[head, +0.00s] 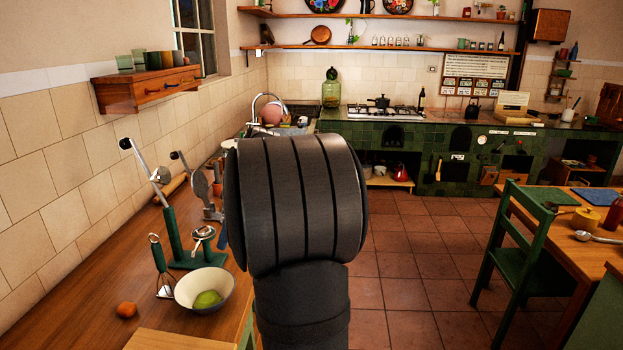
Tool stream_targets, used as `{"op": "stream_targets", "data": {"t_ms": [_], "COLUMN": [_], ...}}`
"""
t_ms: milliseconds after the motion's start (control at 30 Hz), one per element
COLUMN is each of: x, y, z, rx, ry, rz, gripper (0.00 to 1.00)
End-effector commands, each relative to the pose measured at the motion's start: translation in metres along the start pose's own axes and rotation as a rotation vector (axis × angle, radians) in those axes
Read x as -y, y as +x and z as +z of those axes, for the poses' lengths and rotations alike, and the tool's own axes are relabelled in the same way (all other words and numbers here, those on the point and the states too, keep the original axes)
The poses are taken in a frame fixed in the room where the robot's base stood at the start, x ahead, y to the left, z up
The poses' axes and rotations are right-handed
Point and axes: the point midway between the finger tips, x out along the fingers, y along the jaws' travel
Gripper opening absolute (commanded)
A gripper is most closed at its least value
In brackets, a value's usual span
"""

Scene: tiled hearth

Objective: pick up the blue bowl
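No plainly blue bowl shows in the head view. The only bowl I make out clearly is a pale, cream-looking one (204,277) with a dark rim, upright on the wooden counter at the lower left. A green fruit (207,299) lies in it. My dark arm fills the middle of the view, to the right of this bowl, and hides what is behind it. My gripper does not show, so I cannot tell its state.
On the wooden counter (90,290), an orange fruit (126,310) lies left of the bowl. A whisk (161,270) and a green-based lever tool (172,230) stand just behind it. A green chair (519,250) and a table are at the right. Tiled floor (420,265) lies open between.

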Motion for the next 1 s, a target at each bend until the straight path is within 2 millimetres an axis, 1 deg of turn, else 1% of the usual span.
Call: {"op": "stream_targets", "data": {"t_ms": [333, 367, 400, 467, 600, 667, 700, 733, 1000], "x": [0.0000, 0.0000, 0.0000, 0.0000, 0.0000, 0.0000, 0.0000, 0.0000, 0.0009], "y": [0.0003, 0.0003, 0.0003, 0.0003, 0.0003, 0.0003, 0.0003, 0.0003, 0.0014], "z": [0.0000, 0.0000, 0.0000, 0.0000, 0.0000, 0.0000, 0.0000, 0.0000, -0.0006], "rx": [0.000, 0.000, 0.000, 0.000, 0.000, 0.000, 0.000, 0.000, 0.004], "ry": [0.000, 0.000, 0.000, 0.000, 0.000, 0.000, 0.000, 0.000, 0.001], "rz": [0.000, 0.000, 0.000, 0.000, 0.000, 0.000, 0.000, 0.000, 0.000], "gripper": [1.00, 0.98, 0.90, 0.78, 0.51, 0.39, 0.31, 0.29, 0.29]}}
